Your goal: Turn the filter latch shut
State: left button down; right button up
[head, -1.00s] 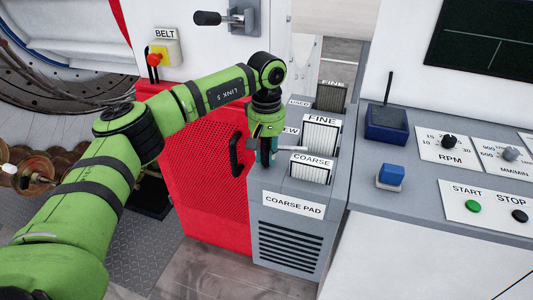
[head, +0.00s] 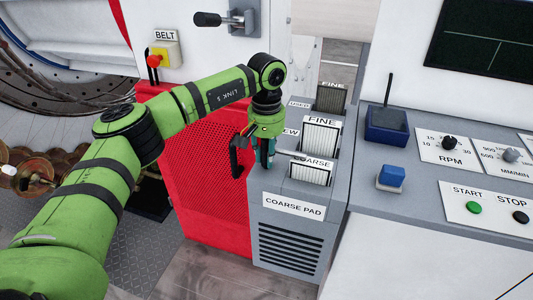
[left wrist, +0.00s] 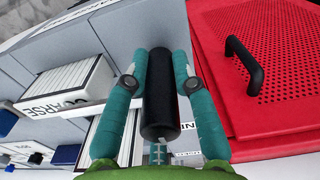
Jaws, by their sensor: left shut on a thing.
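My left gripper (head: 266,155) points down at the left edge of the grey filter cabinet (head: 290,212), beside the FINE and COARSE pad slots. In the left wrist view its two teal fingers (left wrist: 160,90) are closed on either side of a black cylindrical grip (left wrist: 160,95), which I take for the filter latch's handle. The grip lies lengthwise between the fingers. In the head view the gripper hides the grip, and the latch's pivot and angle cannot be made out. My right gripper is not in view.
A red perforated door (head: 205,165) with a black handle (left wrist: 245,62) stands close beside the gripper. The FINE pads (head: 320,136) and COARSE pads (head: 310,173) stand just right of it. The control desk (head: 430,175) is farther right.

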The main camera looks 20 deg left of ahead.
pick_arm(q)
jog(key=c, duration=1)
grip_release()
notch_tip(320, 180, up, 12)
jog(key=shift+f, duration=0.1)
